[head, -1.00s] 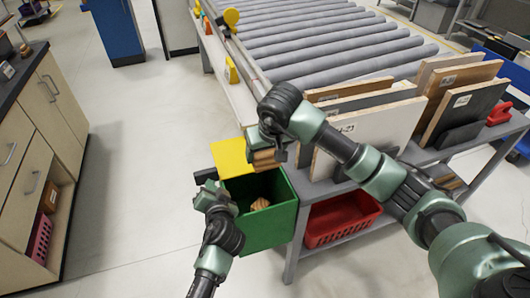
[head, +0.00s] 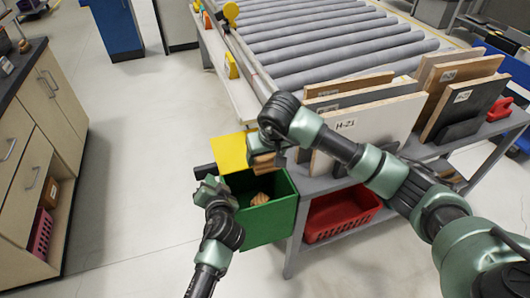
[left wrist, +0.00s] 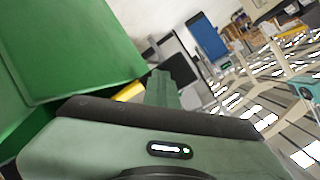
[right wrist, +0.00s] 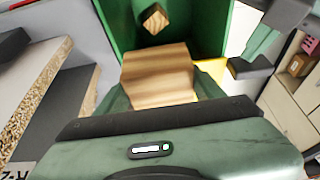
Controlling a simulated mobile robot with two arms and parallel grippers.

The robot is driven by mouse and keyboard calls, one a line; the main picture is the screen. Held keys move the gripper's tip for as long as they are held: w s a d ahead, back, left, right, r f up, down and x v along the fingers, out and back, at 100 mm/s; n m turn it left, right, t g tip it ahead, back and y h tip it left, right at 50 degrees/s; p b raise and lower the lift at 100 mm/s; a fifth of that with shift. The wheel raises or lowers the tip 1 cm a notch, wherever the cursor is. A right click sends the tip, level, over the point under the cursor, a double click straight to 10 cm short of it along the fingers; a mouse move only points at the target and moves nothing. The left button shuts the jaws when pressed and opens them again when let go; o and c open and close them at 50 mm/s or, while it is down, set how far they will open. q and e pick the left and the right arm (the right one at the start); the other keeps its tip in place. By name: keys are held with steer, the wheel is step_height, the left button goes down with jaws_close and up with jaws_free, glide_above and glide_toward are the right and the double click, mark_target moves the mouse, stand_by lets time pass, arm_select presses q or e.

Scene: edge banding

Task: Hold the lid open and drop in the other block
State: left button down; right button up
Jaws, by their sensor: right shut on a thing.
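The green bin (head: 268,228) stands with its yellow lid (head: 229,153) raised at the far side. One wooden block (head: 260,198) lies inside the bin; it also shows in the right wrist view (right wrist: 156,19). My right gripper (head: 268,150) is shut on another wooden block (right wrist: 158,76), held above the bin opening near the lid's right edge. My left gripper (head: 212,186) is at the bin's left edge, close to the lid. Its fingers look closed together in the left wrist view (left wrist: 162,88), with a strip of yellow beside them. Contact with the lid is unclear.
A grey rack (head: 330,185) with upright boards (head: 372,122) stands right of the bin, close to my right arm. A red basket (head: 340,218) is on its lower shelf. A roller conveyor (head: 330,45) lies behind. The floor left of the bin is clear.

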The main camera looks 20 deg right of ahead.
arm_select(q)
steer(key=shift+r, duration=0.1)
arm_select(e)
steer(key=shift+f, duration=0.1)
steer(key=o, duration=1.6)
steer(key=shift+c, duration=0.2)
step_height(320, 180, up, 12)
stand_by(0.4)
